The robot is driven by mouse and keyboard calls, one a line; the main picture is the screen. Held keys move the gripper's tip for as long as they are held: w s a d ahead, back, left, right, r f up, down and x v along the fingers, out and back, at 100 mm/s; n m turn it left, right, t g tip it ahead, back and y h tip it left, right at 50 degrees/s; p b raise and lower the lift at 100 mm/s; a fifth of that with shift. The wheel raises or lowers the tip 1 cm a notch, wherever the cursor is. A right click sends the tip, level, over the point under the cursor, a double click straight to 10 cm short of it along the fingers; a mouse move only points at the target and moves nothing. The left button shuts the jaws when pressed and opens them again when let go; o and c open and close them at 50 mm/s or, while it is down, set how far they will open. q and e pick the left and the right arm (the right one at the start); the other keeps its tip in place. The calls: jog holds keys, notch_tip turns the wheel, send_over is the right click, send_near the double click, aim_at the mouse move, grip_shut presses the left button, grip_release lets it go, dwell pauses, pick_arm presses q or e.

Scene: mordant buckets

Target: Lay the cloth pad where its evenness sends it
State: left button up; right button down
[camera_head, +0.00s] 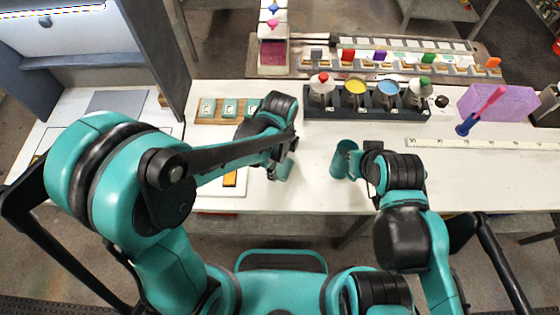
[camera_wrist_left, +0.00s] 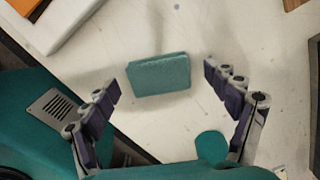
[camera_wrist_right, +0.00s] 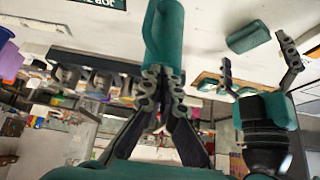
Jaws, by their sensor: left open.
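The teal cloth pad (camera_wrist_left: 160,76) lies on the white table between the spread fingers of my left gripper (camera_wrist_left: 163,85), apart from both. The right wrist view also shows the pad (camera_wrist_right: 248,37). My left gripper (camera_wrist_right: 255,72) is open and empty above the table. In the head view it (camera_head: 283,165) hides most of the pad's area. My right gripper (camera_wrist_right: 160,78) is shut on a teal cylinder (camera_wrist_right: 165,32). In the head view the cylinder (camera_head: 345,160) is right of my left gripper. The pad's evenness cannot be judged from here.
A wooden board with several teal swatches (camera_head: 206,109) lies behind my left gripper. A dark rack of coloured buckets (camera_head: 356,93) stands at the back. The front right table is clear.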

aim_at(280, 165)
pick_arm(q)
notch_tip(280, 165, up, 11)
jog(key=p, duration=0.3)
jog(key=s+a+r+n+t, duration=0.2)
jog(key=a+n+t, duration=0.1)
jog(key=a+n, duration=0.5)
jog(key=s+a+r+n+t, duration=0.3)
jog(key=a+n, duration=0.6)
jog(key=n, duration=0.5)
jog(key=shift+s+r+t, duration=0.3)
jog(key=shift+r+t, duration=0.05)
jog(key=shift+t, duration=0.25)
